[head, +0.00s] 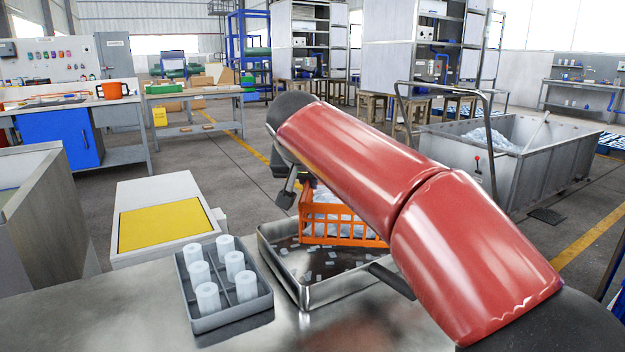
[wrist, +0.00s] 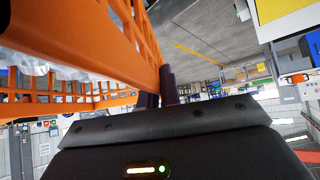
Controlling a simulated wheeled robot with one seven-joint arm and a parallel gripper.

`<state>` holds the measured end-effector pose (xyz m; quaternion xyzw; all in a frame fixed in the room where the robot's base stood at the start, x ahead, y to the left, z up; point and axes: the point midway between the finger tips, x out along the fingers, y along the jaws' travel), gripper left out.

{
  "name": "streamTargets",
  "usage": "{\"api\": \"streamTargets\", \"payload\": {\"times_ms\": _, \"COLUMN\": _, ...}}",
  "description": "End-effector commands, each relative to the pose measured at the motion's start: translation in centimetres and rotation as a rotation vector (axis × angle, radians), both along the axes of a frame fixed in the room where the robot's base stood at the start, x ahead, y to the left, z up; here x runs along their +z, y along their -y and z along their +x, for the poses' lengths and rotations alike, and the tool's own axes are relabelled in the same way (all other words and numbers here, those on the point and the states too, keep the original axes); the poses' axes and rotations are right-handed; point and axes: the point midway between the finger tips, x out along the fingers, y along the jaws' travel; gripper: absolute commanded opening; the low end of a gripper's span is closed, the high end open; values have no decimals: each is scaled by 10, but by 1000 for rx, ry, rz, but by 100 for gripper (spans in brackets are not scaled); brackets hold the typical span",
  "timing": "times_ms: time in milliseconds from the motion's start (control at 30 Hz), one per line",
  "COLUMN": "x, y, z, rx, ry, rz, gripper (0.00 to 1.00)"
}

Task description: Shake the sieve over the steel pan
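The sieve is an orange slotted basket (head: 345,231) holding clear ice, seen over the steel pan (head: 335,290). My red arm hides its right part in the head view. In the wrist view its orange wall (wrist: 95,40) fills the upper left, with ice behind the slots. My gripper (wrist: 160,90) has its dark fingers close together at the basket's wall, shut on it. In the head view my gripper is mostly hidden behind the arm. Small ice pieces lie scattered on the pan's floor. I cannot tell whether the basket's bottom touches the pan.
A grey divided tray (head: 236,322) with several white cylinders stands left of the pan on the steel table (head: 130,315). A white box with a yellow top (head: 165,222) is behind it. A large metal bin (head: 560,150) stands at the right.

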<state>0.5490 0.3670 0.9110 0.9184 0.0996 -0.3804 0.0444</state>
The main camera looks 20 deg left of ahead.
Motion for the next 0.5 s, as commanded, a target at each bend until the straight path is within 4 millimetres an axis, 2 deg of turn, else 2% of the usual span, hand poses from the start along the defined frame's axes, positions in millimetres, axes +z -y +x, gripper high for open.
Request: {"api": "streamTargets", "payload": {"times_ms": 500, "x": 2, "y": -37, "z": -42, "rx": 1, "ry": 4, "rz": -1, "gripper": 0}}
